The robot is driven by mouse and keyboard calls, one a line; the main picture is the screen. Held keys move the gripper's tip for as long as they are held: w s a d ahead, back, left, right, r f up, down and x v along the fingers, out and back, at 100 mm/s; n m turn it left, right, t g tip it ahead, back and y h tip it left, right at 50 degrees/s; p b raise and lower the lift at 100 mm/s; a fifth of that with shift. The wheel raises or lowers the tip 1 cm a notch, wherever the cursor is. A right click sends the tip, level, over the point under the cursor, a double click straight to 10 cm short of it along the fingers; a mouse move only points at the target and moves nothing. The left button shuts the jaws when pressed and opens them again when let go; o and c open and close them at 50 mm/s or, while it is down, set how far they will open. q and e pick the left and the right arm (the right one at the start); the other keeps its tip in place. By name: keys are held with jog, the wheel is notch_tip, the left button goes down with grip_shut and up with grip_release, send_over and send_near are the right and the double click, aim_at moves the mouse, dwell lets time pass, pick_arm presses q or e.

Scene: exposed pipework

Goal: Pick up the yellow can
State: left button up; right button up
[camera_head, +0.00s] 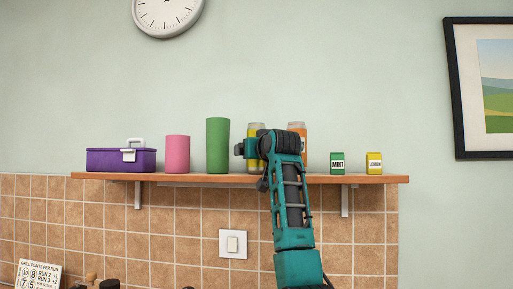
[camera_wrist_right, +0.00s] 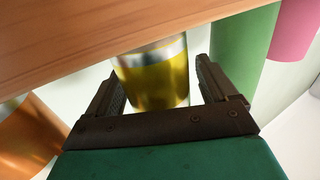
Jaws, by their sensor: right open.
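In the right wrist view the yellow can (camera_wrist_right: 155,78) is between the two fingers of my right gripper (camera_wrist_right: 158,75). In the head view my right gripper (camera_head: 246,148) is in front of the can at shelf height. My left gripper is not in view.
On the shelf (camera_head: 205,179), a green cylinder (camera_head: 217,147), pink cylinder (camera_head: 177,154) and purple box (camera_head: 115,160) stand left of the can. An orange can (camera_head: 298,129), partly hidden by my arm, a mint box (camera_head: 337,163) and a lemon box (camera_head: 374,163) stand right.

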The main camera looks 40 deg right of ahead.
jog(key=shift+c, duration=0.5)
jog(key=c, duration=1.2)
jog(key=shift+o, duration=0.2)
jog(key=shift+r, duration=0.1)
notch_tip(320, 180, up, 10)
jog(key=shift+f, duration=0.1)
